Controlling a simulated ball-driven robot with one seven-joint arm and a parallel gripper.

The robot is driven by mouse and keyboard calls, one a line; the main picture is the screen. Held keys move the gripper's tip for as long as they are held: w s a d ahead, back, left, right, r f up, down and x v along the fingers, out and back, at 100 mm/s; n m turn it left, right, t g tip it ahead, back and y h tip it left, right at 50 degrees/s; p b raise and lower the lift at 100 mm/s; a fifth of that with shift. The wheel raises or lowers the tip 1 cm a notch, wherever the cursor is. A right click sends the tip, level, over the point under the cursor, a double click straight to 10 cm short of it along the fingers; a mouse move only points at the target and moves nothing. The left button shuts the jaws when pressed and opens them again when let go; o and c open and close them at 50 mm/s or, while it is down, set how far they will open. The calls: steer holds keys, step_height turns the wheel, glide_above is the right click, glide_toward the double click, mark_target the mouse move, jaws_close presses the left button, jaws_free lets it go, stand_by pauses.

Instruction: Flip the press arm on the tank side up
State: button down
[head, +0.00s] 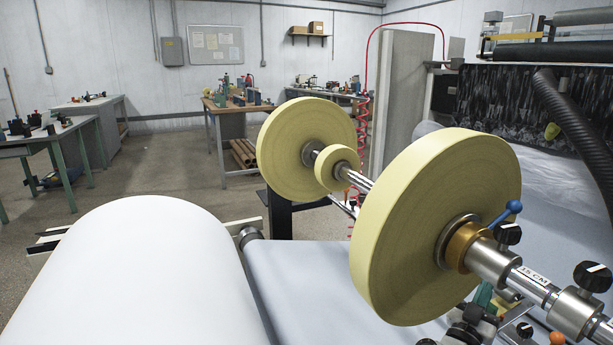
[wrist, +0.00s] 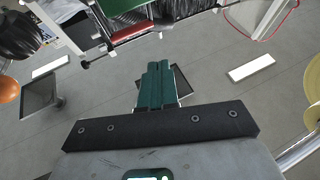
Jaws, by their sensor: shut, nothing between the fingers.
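My gripper (wrist: 158,85) shows in the wrist view, with its two green fingers together and nothing between them. It points up past the machine towards the ceiling. No part is clearly recognisable as the press arm on the tank side, and no tank is clear to see.
Yellow rolls (head: 432,225) sit on a steel shaft (head: 357,180) crossing the head view. A large white roll (head: 130,275) is at front left. A black hose (head: 577,130) hangs at right. In the wrist view, a red roller (wrist: 130,31) and an orange ball (wrist: 8,91) show.

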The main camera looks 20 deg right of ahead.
steer(key=w+a+n+t+y, duration=0.4)
steer(key=a+n+t+y, duration=0.4)
steer(key=a+n+y, duration=0.4)
steer(key=s+a+f+n+g+y, duration=0.2)
steer(key=s+a+f+g+y, duration=0.3)
steer(key=s+a+f+y, duration=0.3)
steer(key=s+a+f+m+g, duration=0.15)
steer(key=s+f+g, duration=0.25)
steer(key=s, duration=0.6)
steer(key=s+a+f+m+g, duration=0.1)
steer(key=s+a+f+g, duration=0.3)
steer(key=s, duration=0.6)
steer(key=s+a+f+m+g, duration=0.1)
steer(key=s+f+g, duration=0.35)
steer(key=s, duration=0.55)
step_height(320, 180, up, 21)
steer(key=p, duration=2)
steer(key=shift+g, duration=0.35)
